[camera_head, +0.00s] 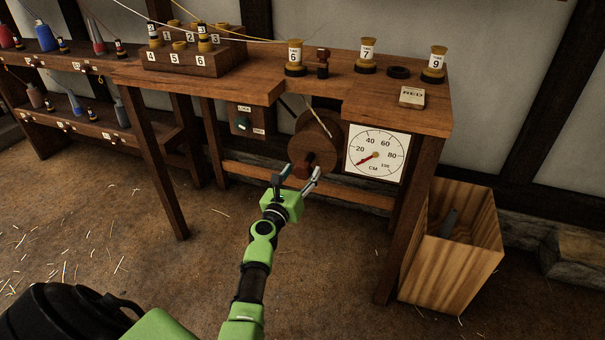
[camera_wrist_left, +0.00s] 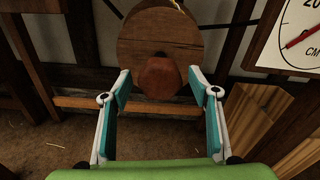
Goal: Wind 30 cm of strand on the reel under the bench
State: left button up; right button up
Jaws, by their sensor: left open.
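The wooden reel (camera_head: 318,138) hangs under the bench (camera_head: 225,87), with a pale strand running down to it from above. A reddish-brown knob (camera_head: 302,170) stands out from its face. In the left wrist view the reel (camera_wrist_left: 140,38) and the faceted knob (camera_wrist_left: 160,79) are straight ahead. My left gripper (camera_head: 297,177) is open, its fingers on either side of the knob with gaps showing between. The CM dial (camera_head: 392,143) hangs right of the reel. Its red needle points lower left, below the 20 mark. My right gripper is not in view.
A small box with a LOCK label (camera_head: 244,108) is left of the reel. A wooden bin (camera_head: 460,262) stands at the right. Bench legs and a low rail are close to the reel.

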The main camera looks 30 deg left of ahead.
pick_arm(q)
jog(key=shift+w+a, duration=0.15)
jog(key=shift+w, duration=0.55)
jog(key=c, duration=1.1)
jog(key=shift+m, duration=0.3)
